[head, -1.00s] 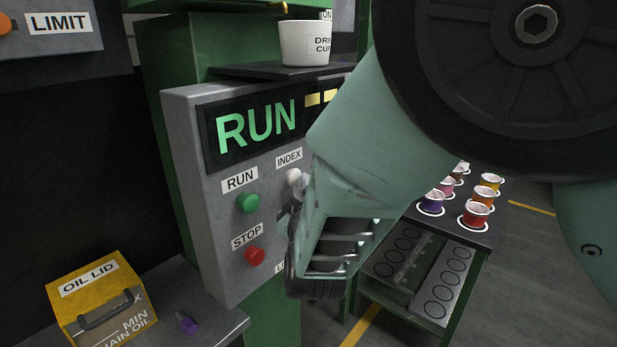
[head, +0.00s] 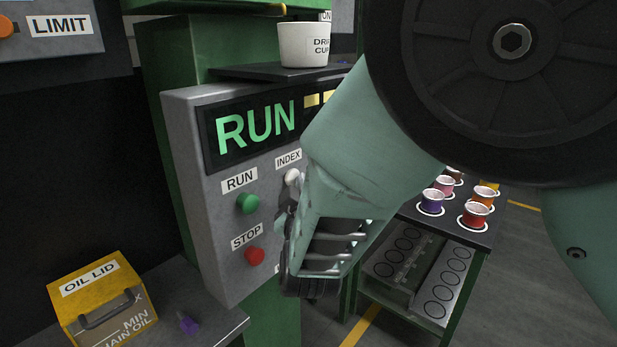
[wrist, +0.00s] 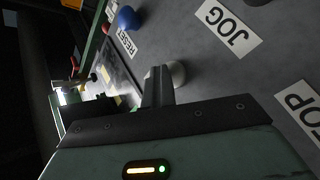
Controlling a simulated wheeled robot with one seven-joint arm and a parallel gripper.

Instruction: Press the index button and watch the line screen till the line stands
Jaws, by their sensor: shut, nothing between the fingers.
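The white INDEX button (head: 292,176) is on the grey control panel (head: 189,150), below its INDEX label. My gripper (head: 287,208) is shut and empty, close to this button, and its arm covers the panel's right side. In the wrist view, the shut fingers (wrist: 157,88) overlap a white round button (wrist: 178,73); I cannot tell whether they touch it. The line screen (head: 257,124) reads RUN in green, with yellow blocks at its right partly hidden by my arm.
The green RUN button (head: 248,203) and red STOP button (head: 255,256) are left of my gripper. A drip cup (head: 304,45) stands on a shelf above. A yellow oil lid box (head: 98,300) is lower left. A rack with colored spools (head: 432,201) stands right.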

